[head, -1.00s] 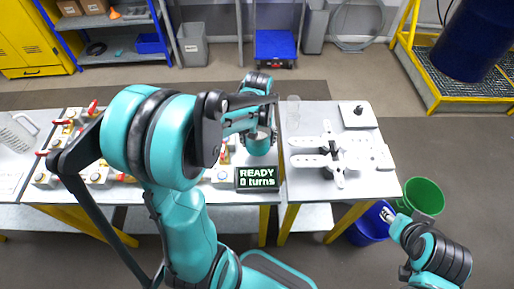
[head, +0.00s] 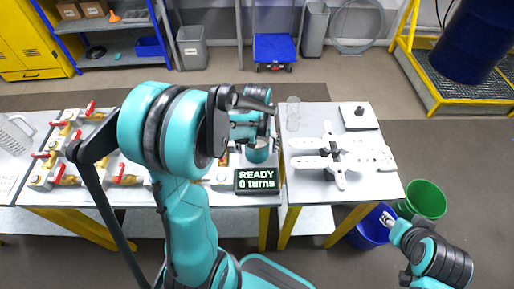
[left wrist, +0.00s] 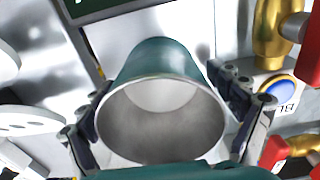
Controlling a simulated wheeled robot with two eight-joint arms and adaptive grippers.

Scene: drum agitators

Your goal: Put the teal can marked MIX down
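The teal can (head: 258,152) is at the right end of the left-hand table, just behind the display reading "READY 0 turns" (head: 255,180). In the left wrist view the can (left wrist: 165,62) fills the middle, its grey open mouth facing the camera; no MIX marking shows. My left gripper (left wrist: 165,120) has one finger against each side of the can; it also shows in the head view (head: 258,128). Whether the can's base touches the surface is hidden. My right gripper (head: 387,217) is at lower right, over the bins, too small to judge.
Brass valves with red handles (head: 68,130) line the left-hand table. The right-hand table holds a white paddle fixture (head: 335,160), a clear glass (head: 293,114) and a square plate (head: 359,116). A green bin (head: 425,198) and a blue bin (head: 368,232) stand below.

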